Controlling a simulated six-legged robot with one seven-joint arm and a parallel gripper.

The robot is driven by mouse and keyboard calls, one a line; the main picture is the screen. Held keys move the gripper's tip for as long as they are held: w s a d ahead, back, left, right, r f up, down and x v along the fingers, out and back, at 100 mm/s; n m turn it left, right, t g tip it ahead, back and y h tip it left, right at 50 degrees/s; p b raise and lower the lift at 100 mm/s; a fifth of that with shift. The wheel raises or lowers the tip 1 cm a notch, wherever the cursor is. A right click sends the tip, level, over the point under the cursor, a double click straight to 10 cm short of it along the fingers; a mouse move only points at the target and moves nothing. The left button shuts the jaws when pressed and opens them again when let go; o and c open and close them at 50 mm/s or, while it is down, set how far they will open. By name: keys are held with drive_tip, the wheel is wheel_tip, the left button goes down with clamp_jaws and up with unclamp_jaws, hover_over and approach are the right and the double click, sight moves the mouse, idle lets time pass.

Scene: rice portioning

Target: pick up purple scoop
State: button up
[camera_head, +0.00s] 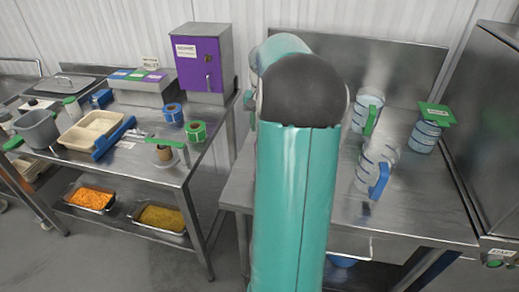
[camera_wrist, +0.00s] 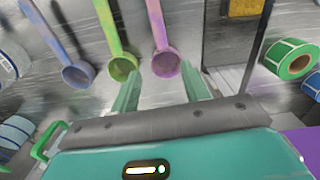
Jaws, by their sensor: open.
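The purple scoop (camera_wrist: 165,63), pinkish-purple with a round bowl and a long handle, hangs or lies at the top middle of the wrist view. A green scoop (camera_wrist: 122,66) and a blue-lavender scoop (camera_wrist: 78,73) are to its left. My gripper (camera_wrist: 160,74) is open and empty. Its two green fingers are spread below the purple scoop's bowl in the picture, one to each side. I cannot tell whether they touch it. In the head view my teal arm covers the middle, and neither the scoops nor my gripper can be made out.
In the wrist view, a green label roll (camera_wrist: 290,58) is right of the gripper and clear containers are at the left. In the head view, a purple cabinet (camera_head: 199,62) stands left of my arm. Several measuring jugs (camera_head: 369,112) stand on the right table (camera_head: 420,215).

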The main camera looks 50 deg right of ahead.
wheel_tip(320, 180, down, 6)
drive_tip(key=shift+s+r, duration=0.1)
drive_tip(key=shift+s, duration=0.05)
drive_tip(key=f, duration=0.5)
drive_tip(key=shift+w+a+f, duration=0.15)
drive_tip(key=shift+w+f, duration=0.15)
drive_tip(key=shift+w, duration=0.05)
drive_tip(key=shift+c, duration=0.4)
clamp_jaws()
